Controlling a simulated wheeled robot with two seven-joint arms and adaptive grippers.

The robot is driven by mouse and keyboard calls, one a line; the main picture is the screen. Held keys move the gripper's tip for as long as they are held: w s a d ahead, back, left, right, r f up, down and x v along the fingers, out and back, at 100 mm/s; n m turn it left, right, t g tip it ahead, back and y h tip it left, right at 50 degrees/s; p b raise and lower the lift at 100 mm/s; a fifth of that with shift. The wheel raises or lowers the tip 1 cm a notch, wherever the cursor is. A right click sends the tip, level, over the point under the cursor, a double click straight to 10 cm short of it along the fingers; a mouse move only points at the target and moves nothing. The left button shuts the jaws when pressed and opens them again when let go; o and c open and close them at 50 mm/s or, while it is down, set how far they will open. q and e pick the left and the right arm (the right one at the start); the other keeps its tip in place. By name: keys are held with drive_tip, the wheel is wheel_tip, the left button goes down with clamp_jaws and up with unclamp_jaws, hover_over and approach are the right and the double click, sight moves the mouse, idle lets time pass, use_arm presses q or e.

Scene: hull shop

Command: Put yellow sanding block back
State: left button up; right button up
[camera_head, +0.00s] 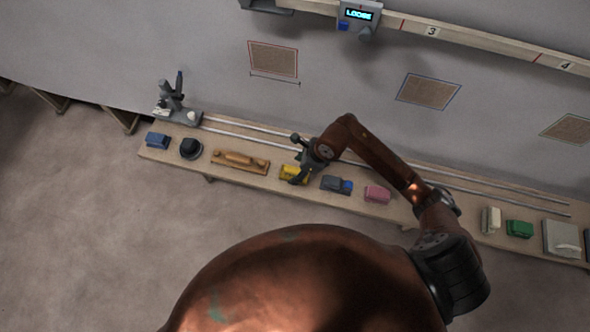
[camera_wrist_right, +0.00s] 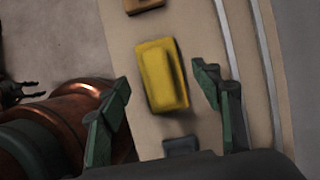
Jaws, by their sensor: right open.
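The yellow sanding block (camera_head: 290,172) lies on the narrow wooden shelf (camera_head: 222,171), partly hidden by my right gripper in the head view. In the right wrist view the yellow block (camera_wrist_right: 162,76) shows whole, lying flat beyond the fingertips. My right gripper (camera_head: 299,160) is above the block. In the right wrist view its fingers (camera_wrist_right: 164,78) stand wide apart, with nothing between them. Whether the fingers reach down to the block's height cannot be told. My left gripper does not clearly show in the head view; a dark gripper-like shape (camera_wrist_right: 18,93) shows at the left of the right wrist view.
A wooden tool (camera_head: 240,160) lies left of the yellow block, and a grey-blue item (camera_head: 336,184) and a pink block (camera_head: 377,193) lie right of it. Green (camera_head: 519,229) and blue (camera_head: 157,140) blocks lie farther off. Rails run along the shelf's back. A display box (camera_head: 359,15) reads LOOSE.

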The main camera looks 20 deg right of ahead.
use_arm(q)
drive_tip(key=shift+w+r+p, duration=0.3)
drive_tip(key=shift+r+p, duration=0.25)
drive_tip(key=shift+r, duration=0.05)
drive_tip(key=shift+w+r+p, duration=0.3)
drive_tip(key=shift+r+p, duration=0.25)
drive_tip(key=shift+r, duration=0.05)
use_arm(e)
drive_tip(key=v, duration=1)
drive_tip(key=shift+s, duration=0.1)
